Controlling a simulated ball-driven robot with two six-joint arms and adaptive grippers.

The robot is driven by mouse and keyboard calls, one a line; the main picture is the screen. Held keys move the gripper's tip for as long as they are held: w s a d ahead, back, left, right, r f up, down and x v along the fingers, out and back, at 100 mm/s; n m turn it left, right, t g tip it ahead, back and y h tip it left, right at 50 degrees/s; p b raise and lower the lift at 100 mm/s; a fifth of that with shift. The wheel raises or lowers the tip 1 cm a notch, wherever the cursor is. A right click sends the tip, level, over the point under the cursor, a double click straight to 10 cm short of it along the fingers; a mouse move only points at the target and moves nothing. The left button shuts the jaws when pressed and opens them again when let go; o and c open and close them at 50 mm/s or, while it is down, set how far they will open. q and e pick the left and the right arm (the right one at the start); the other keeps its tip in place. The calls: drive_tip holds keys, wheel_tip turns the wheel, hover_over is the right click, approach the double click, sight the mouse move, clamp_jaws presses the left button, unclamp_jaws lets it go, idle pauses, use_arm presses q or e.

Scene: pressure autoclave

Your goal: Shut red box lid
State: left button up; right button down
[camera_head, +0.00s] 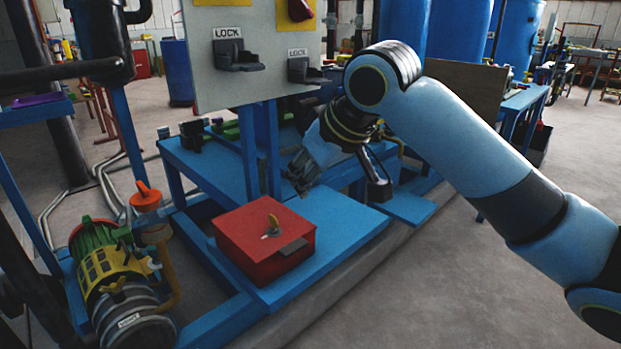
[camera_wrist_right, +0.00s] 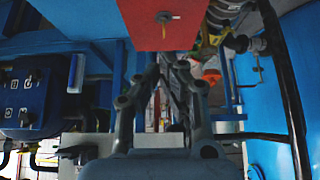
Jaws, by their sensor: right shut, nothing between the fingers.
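The red box (camera_head: 255,260) sits on a blue platform in the head view. Its lid (camera_head: 245,225) lies flat on top and looks closed, with a brass-coloured key or knob on it and a dark tab at the front edge. The red box also shows at the top of the right wrist view (camera_wrist_right: 155,38). My right gripper (camera_head: 298,178) is behind and above the box, apart from it. Its fingers also show in the right wrist view (camera_wrist_right: 171,62); they are shut and empty. My left gripper is out of view.
A grey panel (camera_head: 215,90) with LOCK labels stands behind the box. A yellow and green motor (camera_head: 110,265) is at the left, and the blue platform (camera_head: 345,225) is bare to the right of the box. Blue barrels (camera_head: 460,30) stand at the back.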

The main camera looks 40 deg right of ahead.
drive_tip(key=b, duration=0.2)
hover_over(292, 242)
wheel_tip(292, 242, down, 5)
drive_tip(key=shift+f, duration=0.1)
drive_tip(key=shift+s+d+f+b, duration=0.15)
drive_tip(key=shift+f+b, duration=0.15)
drive_tip(key=shift+f, duration=0.25)
drive_tip(key=shift+s+a+f+b, duration=0.15)
drive_tip(key=shift+f+b, duration=0.1)
drive_tip(key=shift+f, duration=0.3)
drive_tip(key=shift+d+f, duration=0.1)
drive_tip(key=shift+f, duration=0.45)
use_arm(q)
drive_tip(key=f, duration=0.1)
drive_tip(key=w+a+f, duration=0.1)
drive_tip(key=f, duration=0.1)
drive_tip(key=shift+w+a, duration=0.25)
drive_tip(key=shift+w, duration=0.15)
use_arm(e)
drive_tip(key=shift+s, duration=0.1)
